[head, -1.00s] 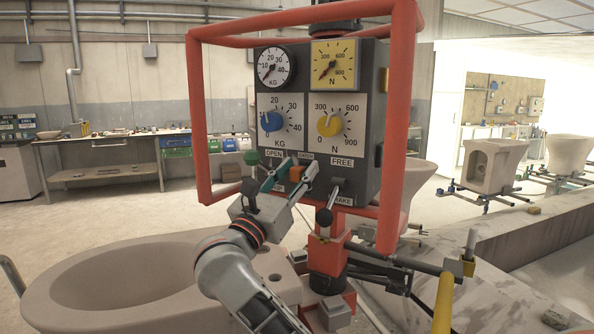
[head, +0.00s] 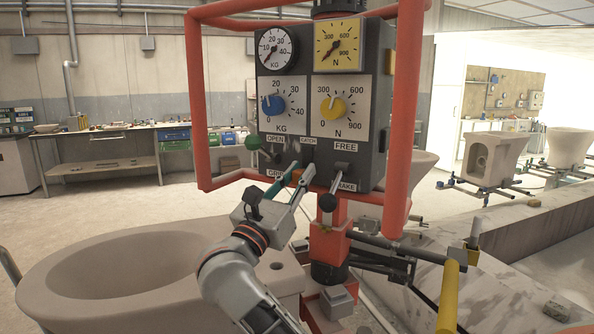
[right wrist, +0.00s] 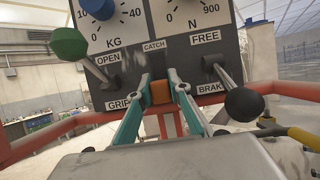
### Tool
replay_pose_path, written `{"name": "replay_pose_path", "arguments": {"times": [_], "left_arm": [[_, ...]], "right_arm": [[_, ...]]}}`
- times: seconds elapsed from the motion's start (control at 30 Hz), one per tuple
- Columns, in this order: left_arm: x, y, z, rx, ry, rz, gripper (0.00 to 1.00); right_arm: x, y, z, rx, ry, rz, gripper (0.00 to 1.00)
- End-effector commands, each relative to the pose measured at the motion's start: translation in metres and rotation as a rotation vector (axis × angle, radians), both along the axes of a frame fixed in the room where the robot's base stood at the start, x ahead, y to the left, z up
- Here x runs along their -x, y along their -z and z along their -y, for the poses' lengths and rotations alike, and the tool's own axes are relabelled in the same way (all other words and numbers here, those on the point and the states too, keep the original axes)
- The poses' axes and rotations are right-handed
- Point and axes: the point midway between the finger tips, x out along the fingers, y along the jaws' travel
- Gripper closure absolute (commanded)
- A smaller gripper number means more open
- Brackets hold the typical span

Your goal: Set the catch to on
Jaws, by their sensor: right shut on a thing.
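The catch is a small orange block (head: 297,176) in a dark slot under the CATCH label (head: 307,141) on the grey control panel (head: 376,100). It also shows in the right wrist view (right wrist: 160,92), with dark slot above it. My right gripper (head: 301,171) reaches up to the panel. In the right wrist view its two fingers (right wrist: 161,95) are closed on the catch's left and right sides. No on or off mark is readable, and the fingers hide part of the slot. My left gripper is out of view.
A green-knobbed lever (head: 254,143) stands close left of the fingers, a black-knobbed lever (head: 328,202) close right. Blue (head: 272,105) and yellow (head: 333,109) dials sit above. A red tube frame (head: 201,110) surrounds the panel. A basin (head: 60,280) lies below left.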

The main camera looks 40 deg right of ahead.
Motion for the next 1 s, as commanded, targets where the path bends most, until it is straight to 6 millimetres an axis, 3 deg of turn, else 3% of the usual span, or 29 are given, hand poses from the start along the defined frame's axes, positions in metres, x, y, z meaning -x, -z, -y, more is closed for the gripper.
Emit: {"name": "replay_pose_path", "arguments": {"times": [0.13, 0.17, 0.23, 0.63, 1.0], "left_arm": [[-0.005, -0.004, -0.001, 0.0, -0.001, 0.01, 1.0], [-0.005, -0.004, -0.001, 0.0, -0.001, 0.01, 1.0], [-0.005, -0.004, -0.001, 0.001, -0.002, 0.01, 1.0], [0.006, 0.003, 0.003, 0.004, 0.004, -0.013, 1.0], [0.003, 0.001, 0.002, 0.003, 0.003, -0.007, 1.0]], "right_arm": [[-0.001, 0.006, -0.001, -0.011, -0.004, -0.008, 1.0], [-0.001, 0.006, -0.001, -0.011, -0.004, -0.008, 0.79], [-0.001, 0.006, -0.001, -0.011, -0.004, -0.009, 0.64], [0.0, 0.006, -0.004, -0.008, -0.005, -0.006, 0.64], [0.022, 0.027, -0.049, -0.01, -0.005, -0.009, 0.64]]}}
